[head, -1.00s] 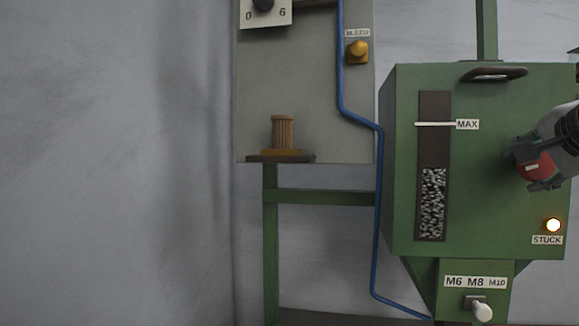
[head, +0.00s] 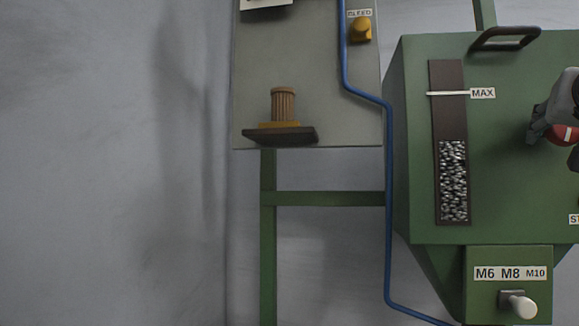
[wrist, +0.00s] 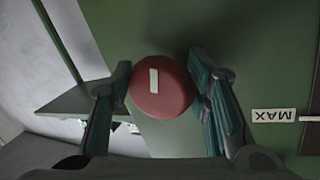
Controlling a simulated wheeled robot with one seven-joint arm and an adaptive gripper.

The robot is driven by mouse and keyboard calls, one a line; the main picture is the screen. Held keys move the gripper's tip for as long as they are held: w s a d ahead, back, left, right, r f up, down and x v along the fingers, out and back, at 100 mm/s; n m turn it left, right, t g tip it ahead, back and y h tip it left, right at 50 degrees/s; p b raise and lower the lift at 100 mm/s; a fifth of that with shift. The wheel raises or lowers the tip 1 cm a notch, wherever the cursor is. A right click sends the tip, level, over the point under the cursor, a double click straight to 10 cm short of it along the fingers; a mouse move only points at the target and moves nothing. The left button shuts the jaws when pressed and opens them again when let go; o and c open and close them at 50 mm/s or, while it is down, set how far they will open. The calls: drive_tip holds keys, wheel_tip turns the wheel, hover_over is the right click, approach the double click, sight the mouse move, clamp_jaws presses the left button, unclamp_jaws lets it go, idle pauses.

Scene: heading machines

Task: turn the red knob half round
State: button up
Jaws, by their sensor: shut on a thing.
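The red knob (head: 560,135) is a round red disc with a white mark, on the front of the green hopper (head: 520,185). It is partly cut off by the right edge of the head view. The whole knob face shows in the wrist view (wrist: 160,105), with the white mark close to upright there. My gripper (wrist: 159,90) has one finger on each side of the knob and is shut on it. In the head view my gripper (head: 557,133) is at the right edge, partly out of frame.
A level strip (head: 453,180) marked MAX (head: 482,93) is on the hopper, left of the knob. A dark handle (head: 505,39) is on top. A blue pipe (head: 388,200) runs down beside the hopper. A grey panel (head: 300,60) bears a yellow BLEED knob (head: 361,29).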

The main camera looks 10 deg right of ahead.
drive_tip(key=shift+f+n+t+h+b, duration=0.15)
drive_tip(key=shift+n+t+h+b, duration=0.25)
drive_tip(key=shift+n+b, duration=1.25)
drive_tip(key=shift+b, duration=0.4)
drive_tip(key=o, duration=1.2)
drive_tip(key=shift+d, duration=0.1)
drive_tip(key=shift+c, duration=0.2)
drive_tip(key=v, duration=1.2)
drive_tip(key=shift+w, duration=0.1)
